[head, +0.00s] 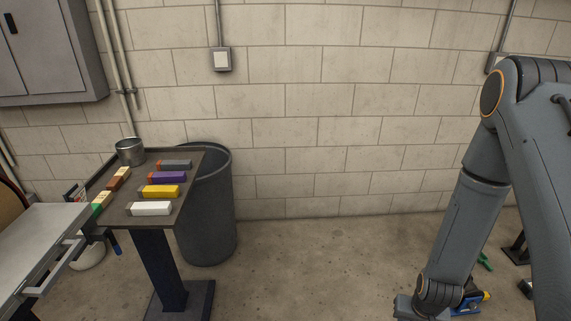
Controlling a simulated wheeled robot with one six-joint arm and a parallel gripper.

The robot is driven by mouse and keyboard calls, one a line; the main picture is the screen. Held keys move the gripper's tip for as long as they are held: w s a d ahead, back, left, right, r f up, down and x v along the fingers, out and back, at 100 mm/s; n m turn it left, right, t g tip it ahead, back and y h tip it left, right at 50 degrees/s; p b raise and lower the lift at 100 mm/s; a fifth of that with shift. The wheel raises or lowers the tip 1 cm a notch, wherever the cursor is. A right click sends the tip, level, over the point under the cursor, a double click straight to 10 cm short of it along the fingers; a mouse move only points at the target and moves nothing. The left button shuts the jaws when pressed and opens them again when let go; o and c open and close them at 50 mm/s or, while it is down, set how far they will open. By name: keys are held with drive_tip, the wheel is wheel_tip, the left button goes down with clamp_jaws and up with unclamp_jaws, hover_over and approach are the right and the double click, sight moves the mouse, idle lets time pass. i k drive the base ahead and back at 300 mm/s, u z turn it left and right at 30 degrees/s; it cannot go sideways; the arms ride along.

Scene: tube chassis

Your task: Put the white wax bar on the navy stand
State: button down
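A white bar (150,208), the only white one I see, lies flat near the front edge of a dark tray-like top (118,212). This top sits on a dark navy column (160,266) with a flat base, which looks like the navy stand. No other navy stand shows. My arm comes down at the right side of the view, far from the bar. My gripper is beyond the bottom edge, so its fingers are hidden.
Yellow (162,191), purple (167,177) and grey (176,165) bars lie behind the white one. Brown and green-ended bars and a metal can (130,152) sit left. A dark bin (212,205) stands behind. The middle floor is clear.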

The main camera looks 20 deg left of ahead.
sight(180, 158)
drive_tip(key=z, duration=0.05)
drive_tip(key=i, duration=1.6)
drive_tip(key=u, duration=0.6)
drive_tip(key=i, duration=1.25)
drive_tip(key=u, duration=1.6)
drive_tip(key=i, duration=0.65)
drive_tip(key=u, duration=0.5)
